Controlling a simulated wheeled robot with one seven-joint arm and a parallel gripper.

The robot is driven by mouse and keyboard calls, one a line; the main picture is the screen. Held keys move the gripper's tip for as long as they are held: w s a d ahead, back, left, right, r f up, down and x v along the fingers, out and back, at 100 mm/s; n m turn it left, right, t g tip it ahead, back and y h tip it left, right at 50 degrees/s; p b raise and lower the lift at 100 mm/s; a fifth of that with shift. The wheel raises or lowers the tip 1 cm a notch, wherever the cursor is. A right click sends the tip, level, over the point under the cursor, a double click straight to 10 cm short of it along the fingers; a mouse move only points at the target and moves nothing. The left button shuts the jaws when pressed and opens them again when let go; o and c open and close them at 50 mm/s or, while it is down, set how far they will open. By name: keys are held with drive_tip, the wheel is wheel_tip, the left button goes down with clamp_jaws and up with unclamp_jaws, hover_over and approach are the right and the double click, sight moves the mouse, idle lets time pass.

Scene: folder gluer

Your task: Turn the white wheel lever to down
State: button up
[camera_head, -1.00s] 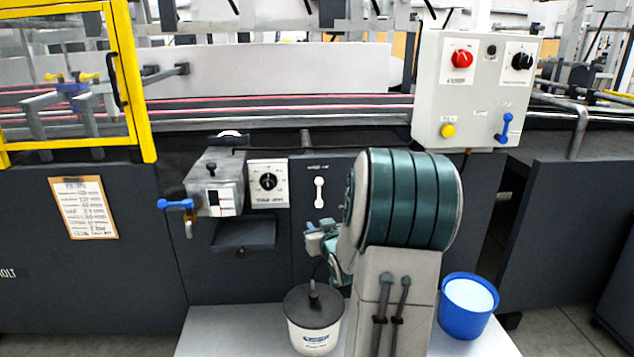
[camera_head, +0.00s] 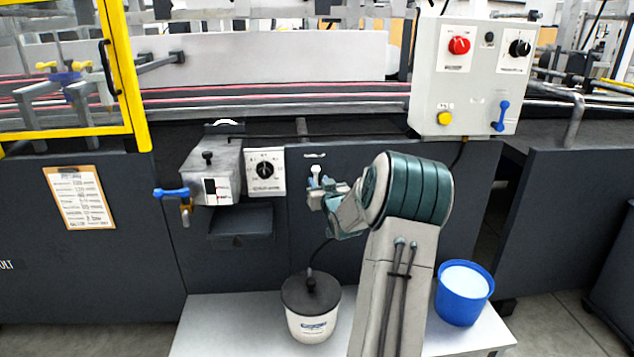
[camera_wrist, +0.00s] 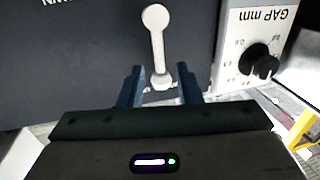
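The white wheel lever (camera_wrist: 157,45) is on the dark machine panel. In the wrist view its round knob is at the top and its shaft runs down to a small pivot. That view looks turned over, as the panel lettering is upside down. In the head view only the lever's upper part (camera_head: 315,170) shows; my gripper hides the rest. My gripper (camera_wrist: 160,75) is open, with its two dark blue fingers on either side of the lever's pivot end. I cannot tell whether they touch it. In the head view my gripper (camera_head: 314,196) is right at the lever.
A gap dial (camera_head: 265,170) is beside the lever, left in the head view. Further left is a grey box with a blue-handled valve (camera_head: 171,193). A control box (camera_head: 468,80) hangs upper right. A white pot (camera_head: 312,312) and blue bucket (camera_head: 462,293) stand below.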

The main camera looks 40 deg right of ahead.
sight(316, 180)
drive_tip(key=shift+x, duration=1.5)
clamp_jaws()
